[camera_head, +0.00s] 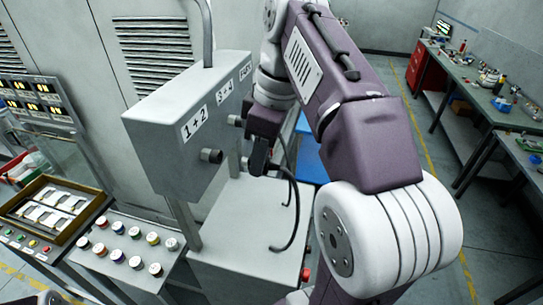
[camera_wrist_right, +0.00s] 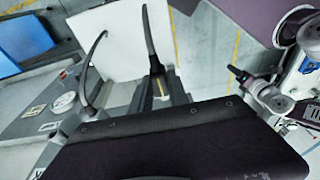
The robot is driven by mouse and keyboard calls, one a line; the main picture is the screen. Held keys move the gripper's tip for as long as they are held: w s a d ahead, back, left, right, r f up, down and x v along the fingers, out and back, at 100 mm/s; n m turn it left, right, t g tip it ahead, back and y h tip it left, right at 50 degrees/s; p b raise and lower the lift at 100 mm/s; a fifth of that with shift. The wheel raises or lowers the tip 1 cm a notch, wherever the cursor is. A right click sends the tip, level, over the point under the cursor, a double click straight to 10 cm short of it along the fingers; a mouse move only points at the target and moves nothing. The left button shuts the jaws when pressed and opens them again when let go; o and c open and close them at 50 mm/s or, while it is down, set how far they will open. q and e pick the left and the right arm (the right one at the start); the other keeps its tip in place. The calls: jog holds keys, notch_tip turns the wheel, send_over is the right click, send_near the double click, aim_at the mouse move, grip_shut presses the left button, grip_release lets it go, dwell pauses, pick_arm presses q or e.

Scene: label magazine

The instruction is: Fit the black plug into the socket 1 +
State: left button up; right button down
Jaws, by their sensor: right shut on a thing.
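The grey box (camera_head: 180,110) carries the labels "1 + 2", "3 + 4" and a third that I cannot read fully. A round dark socket (camera_head: 211,156) sticks out of its face under "1 + 2", and another socket (camera_head: 236,120) under "3 + 4". My right gripper (camera_head: 262,158) is shut on the black plug, apart from the "1 + 2" socket and to its right. The fingers mostly hide the plug. Its black cable (camera_head: 294,205) hangs down in a curve. In the right wrist view the cable (camera_wrist_right: 151,45) rises from between the fingers (camera_wrist_right: 160,90). My left gripper is not in view.
A grey cabinet top (camera_head: 240,225) lies below the box. A panel of coloured buttons (camera_head: 125,245) and a framed tray (camera_head: 50,212) stand at left. A blue object (camera_head: 308,150) is behind my right arm. Workbenches (camera_head: 490,95) line the far right, with open floor before them.

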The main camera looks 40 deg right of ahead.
aim_at(243, 158)
jog(key=shift+w+a, duration=1.15)
jog(key=shift+w, duration=0.2)
jog(key=shift+w+a, duration=0.2)
dwell(0.6)
jog(key=shift+w+a, duration=0.2)
jog(key=shift+w, duration=0.05)
jog(key=shift+w+a, duration=0.45)
jog(key=shift+w, duration=0.05)
dwell(0.4)
jog(key=c, duration=1.4)
grip_release()
jog(key=shift+o, duration=1.1)
jog(key=shift+w+a, duration=0.15)
